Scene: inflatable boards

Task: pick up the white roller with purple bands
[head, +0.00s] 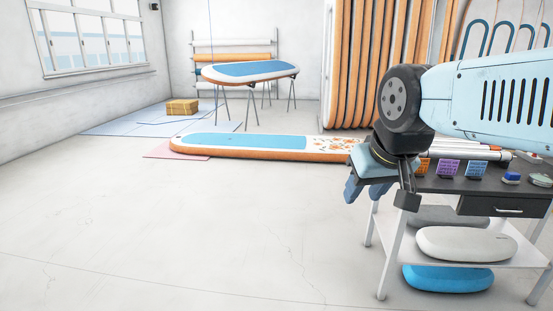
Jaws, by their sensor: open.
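Several white rollers or tubes (470,149) lie side by side at the back of the dark-topped workbench (440,186) on the right. They are small and partly hidden by my arm, and I cannot tell which one has purple bands. My gripper (366,190) points down at the bench's left end, in front of it in the picture.
Orange, purple and blue small items (476,169) stand along the bench. A lower shelf (400,249) holds rolled or cushion-like bundles (466,243). A long paddle board (250,142) lies on the floor behind; another rests on trestles (250,72). The floor at left front is clear.

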